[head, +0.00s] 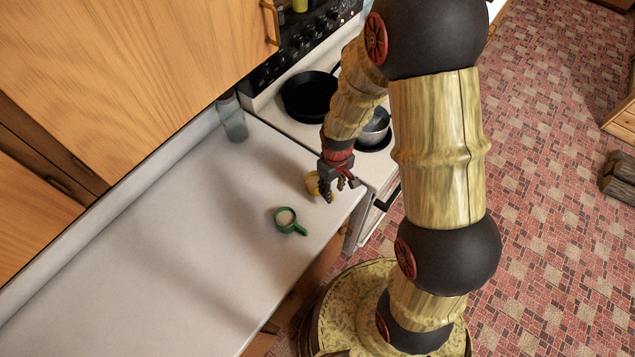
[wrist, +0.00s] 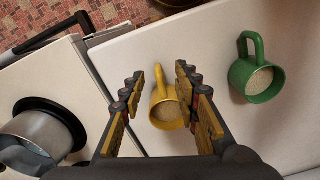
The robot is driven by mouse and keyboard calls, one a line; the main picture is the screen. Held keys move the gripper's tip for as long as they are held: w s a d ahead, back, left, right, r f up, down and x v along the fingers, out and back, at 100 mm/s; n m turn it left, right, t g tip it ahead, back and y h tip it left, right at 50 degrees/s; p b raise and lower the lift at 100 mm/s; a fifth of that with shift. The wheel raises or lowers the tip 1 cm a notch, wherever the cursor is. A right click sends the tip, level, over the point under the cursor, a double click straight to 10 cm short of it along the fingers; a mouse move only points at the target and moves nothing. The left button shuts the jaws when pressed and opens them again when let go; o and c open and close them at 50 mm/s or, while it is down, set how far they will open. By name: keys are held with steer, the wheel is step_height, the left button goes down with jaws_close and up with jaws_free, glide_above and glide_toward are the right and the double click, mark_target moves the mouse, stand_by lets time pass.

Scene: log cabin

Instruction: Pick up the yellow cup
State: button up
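The yellow cup (wrist: 166,112) stands on the white counter in the wrist view, its handle pointing up in the picture. I cannot tell how far the fingertips are above the counter. In the head view the yellow cup (head: 312,184) shows at the counter's right end, partly hidden by my gripper (head: 338,192).
A green cup (head: 286,218) stands close by on the counter (head: 150,245); it also shows at right in the wrist view (wrist: 258,80). A stove with a black pan (head: 308,97) and a metal pot (head: 374,128) adjoins the counter. A bottle (head: 232,118) stands at the wall.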

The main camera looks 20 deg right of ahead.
mark_target(333, 198)
steer(key=shift+f, duration=3.2)
steer(key=shift+c, duration=0.4)
jaws_close()
steer(key=shift+w, duration=0.1)
